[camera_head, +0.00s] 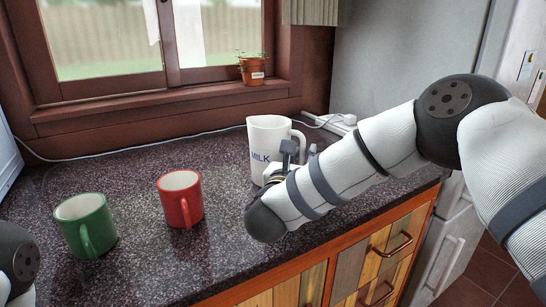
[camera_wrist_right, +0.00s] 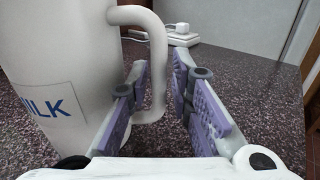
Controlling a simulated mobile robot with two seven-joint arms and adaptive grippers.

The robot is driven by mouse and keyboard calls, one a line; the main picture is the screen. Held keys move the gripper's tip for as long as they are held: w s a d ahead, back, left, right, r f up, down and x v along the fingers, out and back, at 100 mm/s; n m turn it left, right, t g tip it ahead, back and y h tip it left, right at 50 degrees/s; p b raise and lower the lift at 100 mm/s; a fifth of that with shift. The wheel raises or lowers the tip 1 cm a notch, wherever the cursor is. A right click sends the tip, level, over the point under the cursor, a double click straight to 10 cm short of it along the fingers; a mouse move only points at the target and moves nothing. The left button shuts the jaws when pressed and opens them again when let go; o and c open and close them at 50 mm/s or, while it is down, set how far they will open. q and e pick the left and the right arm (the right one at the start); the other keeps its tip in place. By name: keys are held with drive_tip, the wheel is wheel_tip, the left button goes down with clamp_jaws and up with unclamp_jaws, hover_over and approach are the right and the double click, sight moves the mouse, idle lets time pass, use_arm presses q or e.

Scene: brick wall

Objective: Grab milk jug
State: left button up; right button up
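The white milk jug (camera_head: 266,140) stands upright on the dark speckled counter, with "MILK" in blue on its side. In the right wrist view the jug (camera_wrist_right: 58,60) fills the left side, and its handle (camera_wrist_right: 157,62) stands between the finger pads. My right gripper (camera_head: 300,152) is at the handle side of the jug, partly hidden by my wrist in the head view. In the wrist view the gripper (camera_wrist_right: 162,80) is open, with a gap between its purple pads. Whether either pad touches the handle I cannot tell. My left gripper is out of view; part of my left arm shows at the lower left.
A red mug (camera_head: 181,200) and a green mug (camera_head: 86,226) stand on the counter (camera_head: 135,265) left of the jug. A white power strip (camera_head: 342,122) and cable lie behind it. A potted plant (camera_head: 252,71) sits on the windowsill. A fridge (camera_head: 385,60) stands at the right.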

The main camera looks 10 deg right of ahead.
clamp_jaws()
drive_tip(key=shift+r, duration=0.1)
drive_tip(key=shift+w+r, duration=0.1)
drive_tip(key=shift+r, duration=0.05)
